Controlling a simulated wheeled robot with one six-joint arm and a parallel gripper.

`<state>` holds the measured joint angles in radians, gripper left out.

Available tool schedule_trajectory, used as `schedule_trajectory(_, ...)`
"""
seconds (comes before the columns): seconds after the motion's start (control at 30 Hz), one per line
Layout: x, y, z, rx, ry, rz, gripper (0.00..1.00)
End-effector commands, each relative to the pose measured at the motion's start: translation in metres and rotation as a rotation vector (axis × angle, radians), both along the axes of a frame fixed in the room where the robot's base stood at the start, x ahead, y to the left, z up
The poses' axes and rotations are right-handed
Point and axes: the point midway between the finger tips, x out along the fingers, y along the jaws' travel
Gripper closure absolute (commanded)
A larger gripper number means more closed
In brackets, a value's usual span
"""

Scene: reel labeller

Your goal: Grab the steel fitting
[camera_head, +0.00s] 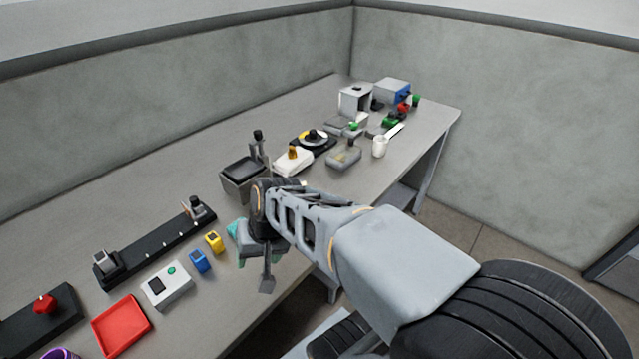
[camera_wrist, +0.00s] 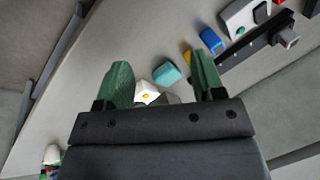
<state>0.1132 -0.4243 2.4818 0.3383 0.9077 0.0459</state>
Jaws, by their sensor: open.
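I cannot pick out the steel fitting with certainty. In the wrist view a small grey piece (camera_wrist: 170,98) shows low between my fingers, mostly hidden by the gripper body, and I cannot tell what it is. My gripper (camera_wrist: 161,66) is open, with its two green fingers apart and nothing held between them. In the head view my arm reaches over the front edge of the bench, and its own links hide much of the gripper. A teal block (camera_wrist: 167,73) shows between the fingers in the wrist view, apart from them.
On the bench (camera_head: 150,215) stand a black rail (camera_head: 155,243) with metal clamps, a blue block (camera_head: 199,261), a yellow block (camera_head: 214,242), a white button box (camera_head: 167,286) and a red tray (camera_head: 121,325). A dark tray (camera_head: 242,172) and several devices stand farther back. The left rear is clear.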

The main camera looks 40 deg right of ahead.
Motion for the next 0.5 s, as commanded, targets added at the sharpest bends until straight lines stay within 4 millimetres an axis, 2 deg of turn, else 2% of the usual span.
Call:
schedule_trajectory(0.13,0.036,-0.004,-0.004,0.390,0.132,-0.435,0.38)
schedule_trajectory(0.23,0.068,-0.023,-0.004,0.665,0.182,-0.765,0.38)
schedule_trajectory(0.37,0.106,-0.074,-0.010,0.997,0.197,-1.184,0.38)
schedule_trajectory(0.4,0.115,-0.094,-0.012,1.089,0.191,-1.304,0.38)
schedule_trajectory(0.5,0.128,-0.144,-0.023,1.297,0.162,-1.575,0.38)
